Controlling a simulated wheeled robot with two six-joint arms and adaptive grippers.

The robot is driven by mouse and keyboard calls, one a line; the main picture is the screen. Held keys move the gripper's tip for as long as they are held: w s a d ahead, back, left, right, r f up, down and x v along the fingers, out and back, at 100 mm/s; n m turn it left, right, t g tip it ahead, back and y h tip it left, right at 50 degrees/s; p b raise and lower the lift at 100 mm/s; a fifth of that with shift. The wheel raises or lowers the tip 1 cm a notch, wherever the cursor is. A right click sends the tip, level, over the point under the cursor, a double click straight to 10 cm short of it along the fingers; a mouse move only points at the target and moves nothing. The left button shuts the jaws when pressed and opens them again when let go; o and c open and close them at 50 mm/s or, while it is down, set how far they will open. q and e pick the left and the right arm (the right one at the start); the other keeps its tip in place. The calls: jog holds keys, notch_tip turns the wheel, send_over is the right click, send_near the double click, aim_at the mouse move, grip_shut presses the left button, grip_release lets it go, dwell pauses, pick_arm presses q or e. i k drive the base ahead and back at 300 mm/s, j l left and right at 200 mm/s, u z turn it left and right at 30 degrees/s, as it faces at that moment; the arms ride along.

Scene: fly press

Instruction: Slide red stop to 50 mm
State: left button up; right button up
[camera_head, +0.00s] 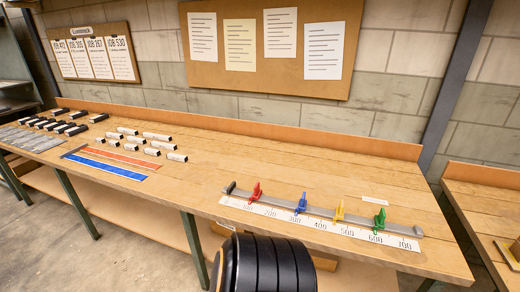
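The red stop (255,193) stands upright on a grey metal rail (320,211) at the front right of the long wooden bench. It is the leftmost of the coloured stops and sits close to the 100 mark of the white printed scale (321,224). The scale runs along the rail's front side. The rail's left end block (230,187) is a short way left of the red stop, with bare rail between them. The exact millimetre reading is too small to tell. Neither of my grippers shows in the head view.
A blue stop (301,204), a yellow stop (339,211) and a green stop (379,222) stand further right on the rail. Several small blocks (157,136) and red and blue strips (105,166) lie left. The bench top behind the rail is mostly clear.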

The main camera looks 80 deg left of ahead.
aim_at(258, 193)
jog(key=k+j+u, duration=0.1)
jog(key=u, duration=2.6)
